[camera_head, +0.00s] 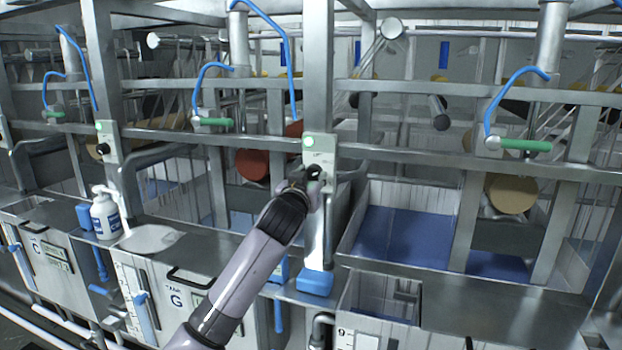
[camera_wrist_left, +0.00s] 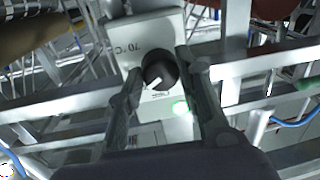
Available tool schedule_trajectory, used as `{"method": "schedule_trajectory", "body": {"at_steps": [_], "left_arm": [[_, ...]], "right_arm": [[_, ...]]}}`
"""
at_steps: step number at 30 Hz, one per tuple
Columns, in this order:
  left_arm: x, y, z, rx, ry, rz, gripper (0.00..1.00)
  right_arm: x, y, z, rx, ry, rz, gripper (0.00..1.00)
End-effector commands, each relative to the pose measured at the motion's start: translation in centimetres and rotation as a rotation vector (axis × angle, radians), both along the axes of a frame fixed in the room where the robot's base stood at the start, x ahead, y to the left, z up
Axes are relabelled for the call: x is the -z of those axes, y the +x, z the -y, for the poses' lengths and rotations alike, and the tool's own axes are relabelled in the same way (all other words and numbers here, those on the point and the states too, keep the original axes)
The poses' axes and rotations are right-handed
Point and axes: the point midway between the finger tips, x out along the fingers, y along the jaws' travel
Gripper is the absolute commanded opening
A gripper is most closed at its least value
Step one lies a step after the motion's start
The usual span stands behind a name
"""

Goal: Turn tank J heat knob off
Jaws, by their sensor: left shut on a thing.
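A pale control box (camera_head: 321,148) with a lit green lamp (camera_head: 308,141) is on the upright post in the middle of the head view. Its black heat knob (camera_wrist_left: 159,69) shows in the left wrist view, with a white pointer line and a "70 °C" marking beside it. The lamp glows green there too (camera_wrist_left: 180,107). My left gripper (camera_head: 313,177) is at the box and mostly covers the knob in the head view. Its two fingers are on either side of the knob, shut on it. I cannot read a J label on this tank. My right gripper is not in view.
Steel rails and posts frame the tanks. Another control box (camera_head: 108,140) is on a post to the left. A white bottle (camera_head: 104,214) stands on the ledge at left. A blue block (camera_head: 315,283) is below the post. A blue-bottomed tank (camera_head: 405,235) opens to the right.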

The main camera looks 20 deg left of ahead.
Motion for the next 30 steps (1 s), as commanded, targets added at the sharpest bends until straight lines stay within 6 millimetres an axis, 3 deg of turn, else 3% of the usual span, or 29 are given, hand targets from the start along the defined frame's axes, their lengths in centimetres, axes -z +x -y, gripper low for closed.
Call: {"method": "schedule_trajectory", "body": {"at_steps": [14, 30], "left_arm": [[0.0, 0.0, 0.1, 0.001, -0.082, -0.004, 0.04], [-0.3, 0.0, 0.1, 0.0, -0.543, -0.021, 0.04]], "right_arm": [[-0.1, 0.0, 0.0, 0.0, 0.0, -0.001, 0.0], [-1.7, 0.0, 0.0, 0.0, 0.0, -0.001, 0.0]]}}
